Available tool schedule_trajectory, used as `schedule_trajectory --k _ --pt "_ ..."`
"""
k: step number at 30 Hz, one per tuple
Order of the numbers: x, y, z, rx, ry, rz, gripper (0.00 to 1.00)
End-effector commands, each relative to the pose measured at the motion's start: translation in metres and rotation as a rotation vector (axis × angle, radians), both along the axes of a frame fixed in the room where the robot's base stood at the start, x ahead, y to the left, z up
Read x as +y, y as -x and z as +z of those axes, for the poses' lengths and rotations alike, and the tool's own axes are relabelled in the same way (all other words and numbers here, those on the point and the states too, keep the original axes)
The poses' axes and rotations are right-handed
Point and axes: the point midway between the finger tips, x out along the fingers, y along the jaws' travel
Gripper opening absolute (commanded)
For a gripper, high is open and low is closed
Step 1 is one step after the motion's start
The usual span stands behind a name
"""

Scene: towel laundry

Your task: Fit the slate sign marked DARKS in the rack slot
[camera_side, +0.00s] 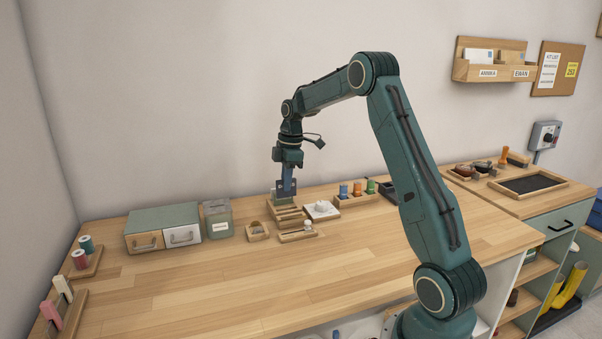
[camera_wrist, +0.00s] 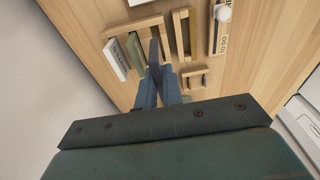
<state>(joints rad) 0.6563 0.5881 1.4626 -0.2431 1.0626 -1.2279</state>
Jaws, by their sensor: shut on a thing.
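My gripper (camera_side: 286,190) is shut on the slate sign, over the wooden rack (camera_side: 290,215) towards the back of the bench. In the wrist view the slate sign (camera_wrist: 154,52) shows as a thin dark edge between the fingers (camera_wrist: 160,88). Its lettering is not readable. The rack (camera_wrist: 146,24) also shows there. A white sign (camera_wrist: 116,60) and a green sign (camera_wrist: 136,50) stand side by side to the left of the slate sign. An open wooden-framed slot (camera_wrist: 182,34) lies to its right. I cannot tell whether the slate sign's lower edge is inside a slot.
A small wooden tray (camera_side: 258,232) and a narrow tray (camera_side: 298,235) lie in front of the rack. A clear bin (camera_side: 218,219) and drawer box (camera_side: 164,229) stand left. Colored bottles (camera_side: 357,189) stand right.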

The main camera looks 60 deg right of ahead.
Motion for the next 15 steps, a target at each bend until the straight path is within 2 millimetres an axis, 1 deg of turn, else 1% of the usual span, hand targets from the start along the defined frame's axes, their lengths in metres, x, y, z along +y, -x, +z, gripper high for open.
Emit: schedule_trajectory --k 15 --pt "0.000 0.000 -0.027 0.001 -0.001 0.000 0.00"
